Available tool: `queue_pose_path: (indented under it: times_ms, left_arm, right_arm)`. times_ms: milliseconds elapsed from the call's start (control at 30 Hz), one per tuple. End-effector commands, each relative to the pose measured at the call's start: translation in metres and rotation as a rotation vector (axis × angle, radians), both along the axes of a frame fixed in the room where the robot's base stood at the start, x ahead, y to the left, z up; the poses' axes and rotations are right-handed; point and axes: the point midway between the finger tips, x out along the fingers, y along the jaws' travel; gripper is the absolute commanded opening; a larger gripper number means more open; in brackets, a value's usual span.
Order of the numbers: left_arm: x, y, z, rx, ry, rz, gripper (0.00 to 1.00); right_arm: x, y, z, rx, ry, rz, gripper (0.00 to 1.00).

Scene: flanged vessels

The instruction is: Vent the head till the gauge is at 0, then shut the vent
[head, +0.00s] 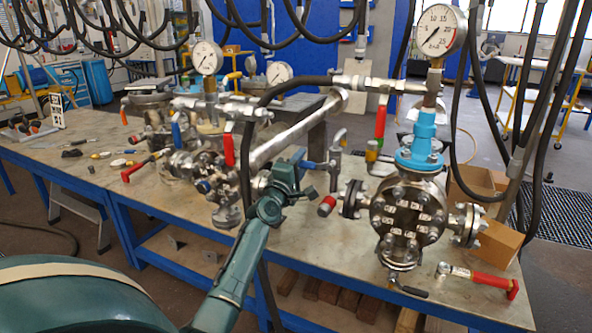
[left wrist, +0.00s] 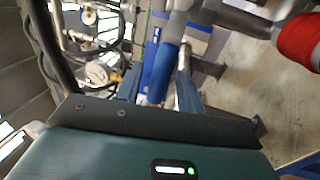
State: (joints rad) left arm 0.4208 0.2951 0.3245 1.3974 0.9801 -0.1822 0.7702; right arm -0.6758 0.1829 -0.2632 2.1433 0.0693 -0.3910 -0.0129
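The nearest flanged vessel (head: 408,215) stands upright at the right of the bench, with a blue collar (head: 420,142) and a large round gauge (head: 440,30) above. The gauge's needle seems to point to the lower left, near the low end; I cannot read it exactly. A blue lever (head: 313,165) sits by a small silver valve (head: 336,160). My left gripper (head: 301,170) is at this lever; its fingers are hard to make out. My right gripper is out of view.
A red-capped stub (head: 327,206) lies just right of my left gripper, also large in the left wrist view (left wrist: 300,42). Red levers (head: 380,121) and hoses hang near. More vessels with gauges (head: 206,57) stand left. A red-handled wrench (head: 482,279) lies at front right.

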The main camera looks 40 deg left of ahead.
Motion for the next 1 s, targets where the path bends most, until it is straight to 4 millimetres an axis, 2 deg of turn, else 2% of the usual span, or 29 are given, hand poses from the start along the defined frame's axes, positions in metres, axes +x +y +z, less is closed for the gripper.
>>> queue_pose_path:
  times_ms: [167,400,600,800,1000]
  left_arm:
    - [-0.019,-0.005,-0.005,-0.002,0.003,0.0,0.38]
    - [-0.071,-0.018,-0.016,-0.001,0.003,0.0,0.38]
    - [-0.106,-0.026,-0.024,-0.002,0.003,0.0,0.38]
    - [-0.123,-0.03,-0.026,-0.002,0.002,0.001,0.38]
    - [-0.125,-0.03,-0.026,-0.002,0.0,0.001,0.38]
  right_arm:
    - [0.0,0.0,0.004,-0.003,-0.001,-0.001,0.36]
    - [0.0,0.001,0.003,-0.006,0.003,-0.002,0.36]
    - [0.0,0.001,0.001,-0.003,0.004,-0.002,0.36]
    - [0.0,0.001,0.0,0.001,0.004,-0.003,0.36]
    - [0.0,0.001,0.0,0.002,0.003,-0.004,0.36]
